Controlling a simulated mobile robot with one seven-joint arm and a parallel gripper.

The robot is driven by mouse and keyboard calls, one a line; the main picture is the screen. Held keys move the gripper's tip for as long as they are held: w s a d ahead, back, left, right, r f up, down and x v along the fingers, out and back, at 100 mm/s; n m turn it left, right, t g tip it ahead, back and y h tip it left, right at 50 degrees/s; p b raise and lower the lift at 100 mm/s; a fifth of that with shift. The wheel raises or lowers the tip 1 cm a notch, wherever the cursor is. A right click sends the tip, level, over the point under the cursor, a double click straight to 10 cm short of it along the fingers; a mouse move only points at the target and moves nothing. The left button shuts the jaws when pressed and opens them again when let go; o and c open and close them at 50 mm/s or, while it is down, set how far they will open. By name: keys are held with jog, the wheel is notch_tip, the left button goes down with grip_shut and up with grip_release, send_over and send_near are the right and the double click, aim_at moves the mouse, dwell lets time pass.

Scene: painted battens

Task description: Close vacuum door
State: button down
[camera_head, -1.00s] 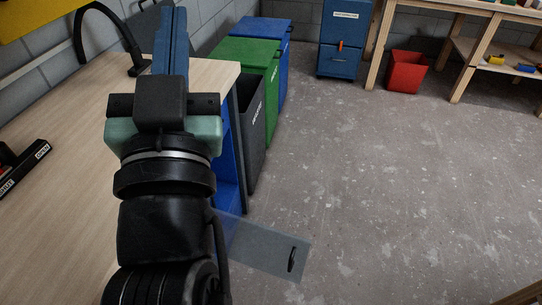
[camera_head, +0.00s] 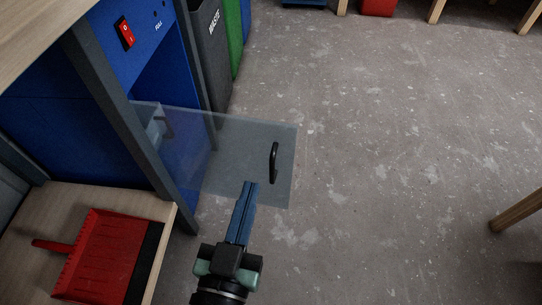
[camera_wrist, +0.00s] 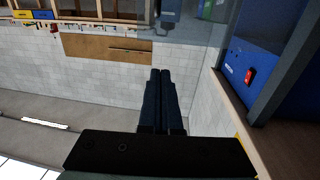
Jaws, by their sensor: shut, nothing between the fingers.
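The vacuum door (camera_head: 235,150) is a clear panel with a black handle (camera_head: 274,162) near its outer edge. In the head view it stands swung out from the blue vacuum cabinet (camera_head: 155,60), over the floor. My gripper (camera_head: 251,186) is shut and empty, with its blue fingers pointing up the picture toward the panel. The fingertips overlap the panel's lower edge, left of and below the handle; I cannot tell if they touch it. In the wrist view the shut fingers (camera_wrist: 160,75) point away, and part of the cabinet (camera_wrist: 262,55) is at the right.
A red dustpan (camera_head: 105,255) lies on a wooden shelf at the lower left. A dark cabinet post (camera_head: 115,115) stands left of the door. Waste bins (camera_head: 210,45) stand behind the cabinet. The floor right of the door is clear, apart from a wooden leg (camera_head: 518,210).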

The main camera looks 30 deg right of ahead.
aim_at(275, 128)
jog(key=x, duration=0.4)
jog(key=f+x, duration=0.1)
jog(key=x, duration=0.4)
jog(key=f+x, duration=0.1)
jog(key=x, duration=0.3)
jog(key=shift+s+d+b, duration=0.1)
jog(key=shift+d+b, duration=0.25)
jog(key=shift+d, duration=0.1)
